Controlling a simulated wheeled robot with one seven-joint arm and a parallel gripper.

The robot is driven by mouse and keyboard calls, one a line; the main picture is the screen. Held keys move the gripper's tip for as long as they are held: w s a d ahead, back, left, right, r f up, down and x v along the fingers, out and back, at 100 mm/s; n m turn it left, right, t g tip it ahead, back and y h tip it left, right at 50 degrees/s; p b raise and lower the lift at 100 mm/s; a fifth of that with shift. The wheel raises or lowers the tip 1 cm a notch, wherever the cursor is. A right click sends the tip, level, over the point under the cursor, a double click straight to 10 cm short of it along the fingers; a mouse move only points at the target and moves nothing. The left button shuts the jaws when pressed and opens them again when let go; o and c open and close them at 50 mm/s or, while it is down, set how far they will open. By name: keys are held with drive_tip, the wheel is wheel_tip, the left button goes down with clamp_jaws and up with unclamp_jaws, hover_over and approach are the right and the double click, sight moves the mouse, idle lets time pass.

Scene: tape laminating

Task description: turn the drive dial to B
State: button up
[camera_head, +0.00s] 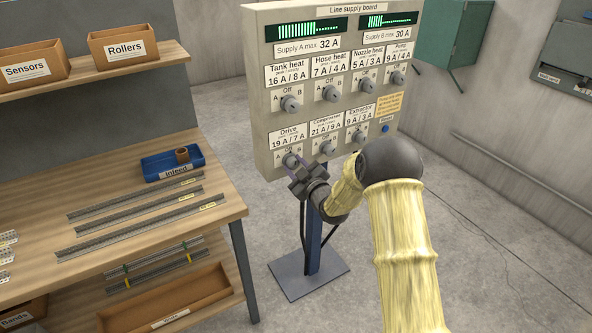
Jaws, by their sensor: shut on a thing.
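The line supply board (262,110) stands upright in the middle of the view on a blue post. The drive dial (289,160) is a grey knob at its lower left, under the label "Drive 19 A / 7 A". My gripper (293,168) is at this dial, with its fingers shut on the knob. The fingers partly cover the knob and the letters around it, so I cannot tell which way its pointer faces. My arm, in a yellow sleeve, reaches in from the lower right.
The compressor dial (327,148) and extractor dial (358,136) sit close to the right of the drive dial. A wooden workbench (215,212) with a blue infeed tray (150,175) stands at the left. The floor right of my arm is clear.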

drive_tip(key=m+b, duration=0.1)
drive_tip(key=m, duration=0.2)
drive_tip(key=shift+f+b, duration=0.15)
drive_tip(key=shift+b, duration=0.25)
drive_tip(key=shift+m+b, duration=0.5)
drive_tip(key=shift+m, duration=1.2)
drive_tip(key=o, duration=1)
drive_tip(key=shift+s, duration=0.1)
drive_tip(key=b+v, duration=0.2)
drive_tip(key=v, duration=1.5)
drive_tip(key=shift+s, duration=0.1)
